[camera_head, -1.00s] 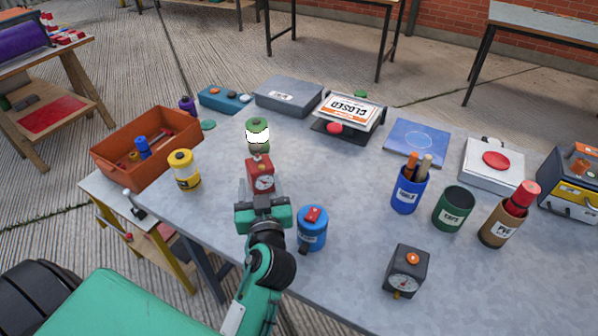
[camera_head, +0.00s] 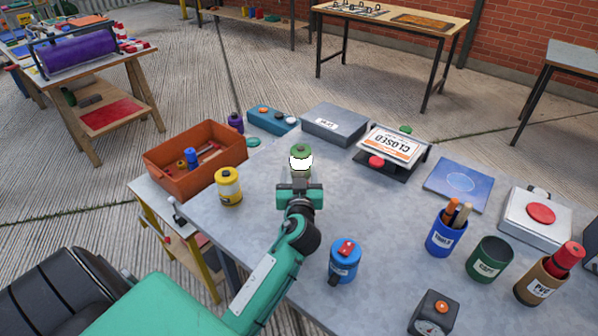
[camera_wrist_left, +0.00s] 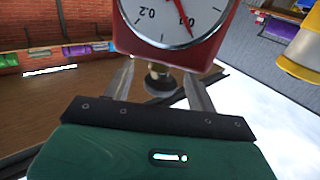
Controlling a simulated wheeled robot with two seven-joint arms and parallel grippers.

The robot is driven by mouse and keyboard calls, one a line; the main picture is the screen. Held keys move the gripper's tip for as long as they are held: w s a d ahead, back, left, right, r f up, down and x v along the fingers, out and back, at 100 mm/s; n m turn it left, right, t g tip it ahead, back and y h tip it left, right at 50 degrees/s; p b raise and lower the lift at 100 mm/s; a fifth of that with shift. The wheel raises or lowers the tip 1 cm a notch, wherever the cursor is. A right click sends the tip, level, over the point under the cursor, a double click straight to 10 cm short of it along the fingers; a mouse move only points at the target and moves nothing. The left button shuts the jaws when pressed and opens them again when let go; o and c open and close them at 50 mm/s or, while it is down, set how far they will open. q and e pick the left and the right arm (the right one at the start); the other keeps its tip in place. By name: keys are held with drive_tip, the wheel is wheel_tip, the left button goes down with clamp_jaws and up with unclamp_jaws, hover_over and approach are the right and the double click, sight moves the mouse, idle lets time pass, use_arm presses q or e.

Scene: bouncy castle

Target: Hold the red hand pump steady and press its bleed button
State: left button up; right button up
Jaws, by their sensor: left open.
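The red hand pump (camera_wrist_left: 172,50) shows close up at the top of the left wrist view. It has a red body, a white round dial with a red needle, and a dark and brass fitting below the dial. My left gripper (camera_wrist_left: 158,68) is open, its two fingers apart on either side of that fitting; I cannot tell whether they touch it. In the head view my left gripper (camera_head: 300,184) is over the table, just in front of a green can, and I cannot make out the pump there. No bleed button is clearly visible. My right gripper is not in view.
A green can (camera_head: 301,158) stands just beyond my gripper. A yellow can (camera_head: 228,188) stands to the left and a blue can with a red top (camera_head: 344,262) to the front right. An orange crate (camera_head: 170,178) lies behind left. The table (camera_head: 390,235) between is clear.

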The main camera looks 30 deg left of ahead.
use_arm(q)
drive_tip(key=shift+w+a, duration=0.15)
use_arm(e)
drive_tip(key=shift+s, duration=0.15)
use_arm(q)
drive_tip(key=shift+c, duration=0.3)
clamp_jaws()
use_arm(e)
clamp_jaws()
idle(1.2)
